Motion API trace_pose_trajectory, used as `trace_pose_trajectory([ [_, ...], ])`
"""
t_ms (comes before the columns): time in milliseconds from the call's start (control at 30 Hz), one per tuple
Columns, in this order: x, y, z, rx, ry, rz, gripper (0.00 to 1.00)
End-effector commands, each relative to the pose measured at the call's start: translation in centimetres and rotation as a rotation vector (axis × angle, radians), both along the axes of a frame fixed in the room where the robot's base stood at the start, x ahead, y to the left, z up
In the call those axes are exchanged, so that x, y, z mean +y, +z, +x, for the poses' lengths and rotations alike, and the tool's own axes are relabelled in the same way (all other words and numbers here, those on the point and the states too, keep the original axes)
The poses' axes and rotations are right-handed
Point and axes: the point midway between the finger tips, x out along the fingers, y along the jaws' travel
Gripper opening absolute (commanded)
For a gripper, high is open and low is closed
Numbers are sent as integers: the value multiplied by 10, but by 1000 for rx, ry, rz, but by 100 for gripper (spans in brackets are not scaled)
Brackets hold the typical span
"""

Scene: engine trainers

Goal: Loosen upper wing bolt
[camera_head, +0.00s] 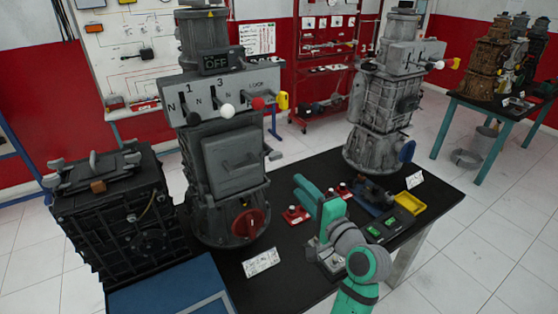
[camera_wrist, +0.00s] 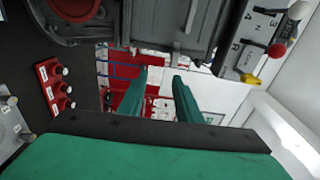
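My gripper (camera_head: 304,186) is above the black table, to the right of the near grey engine trainer (camera_head: 235,165). In the wrist view its two green fingers (camera_wrist: 159,76) are apart with nothing between them. Grey wing-shaped pieces (camera_head: 93,160) stand on top of the dark box-shaped engine block (camera_head: 115,220) at the left, well away from my gripper. A small grey knob (camera_head: 275,155) sticks out from the right side of the near trainer. I cannot tell which piece is the upper wing bolt.
The near trainer carries levers with white, red and yellow (camera_head: 283,101) knobs. Red blocks (camera_head: 296,215), a yellow tray (camera_head: 411,203) and a second grey trainer (camera_head: 380,105) stand on the black table (camera_head: 290,285). A blue board (camera_head: 170,290) lies at the front left.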

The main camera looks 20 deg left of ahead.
Motion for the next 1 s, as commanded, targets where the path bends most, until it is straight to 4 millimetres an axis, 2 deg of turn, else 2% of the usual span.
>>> trace_pose_trajectory([
  [33, 3, 13, 1, -3, 21, 9, 31],
  [200, 9, 31, 2, 3, 60, 24, 31],
  [367, 17, 31, 8, 5, 64, 25, 31],
  [800, 73, 31, 55, 3, 63, 25, 31],
  [1000, 87, 31, 68, 3, 61, 24, 31],
])
